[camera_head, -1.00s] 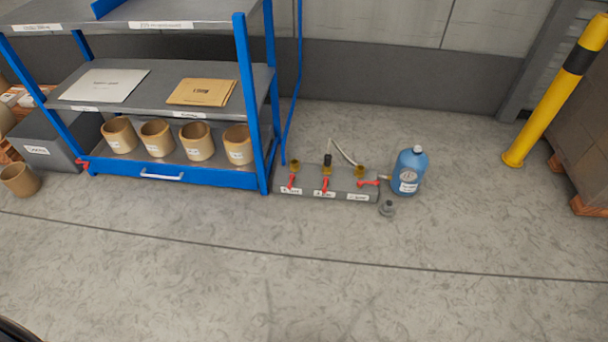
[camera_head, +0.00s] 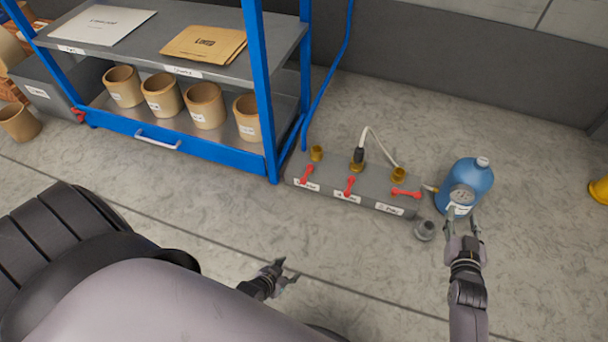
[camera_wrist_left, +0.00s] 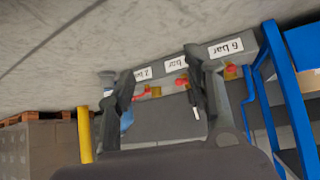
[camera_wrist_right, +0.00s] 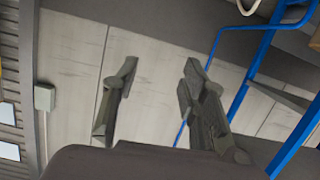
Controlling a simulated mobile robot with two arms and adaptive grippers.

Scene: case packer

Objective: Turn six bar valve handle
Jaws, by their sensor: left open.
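A grey valve block (camera_head: 333,188) lies on the floor with three red handles. The 6 bar label (camera_wrist_left: 226,47) is on the block end nearest the blue rack in the left wrist view. In the head view that end carries the leftmost red handle (camera_head: 307,174), slanted beside a brass fitting. The middle red handle (camera_head: 349,186) is also slanted; the right red handle (camera_head: 406,194) lies along the block. My left gripper (camera_head: 284,274) is open and empty, in front of the block and apart from it. My right gripper (camera_head: 463,218) is open, in front of the blue bottle.
The blue rack (camera_head: 262,90) stands just left of the block. A white hose (camera_head: 380,143) loops behind the handles. The floor in front is clear.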

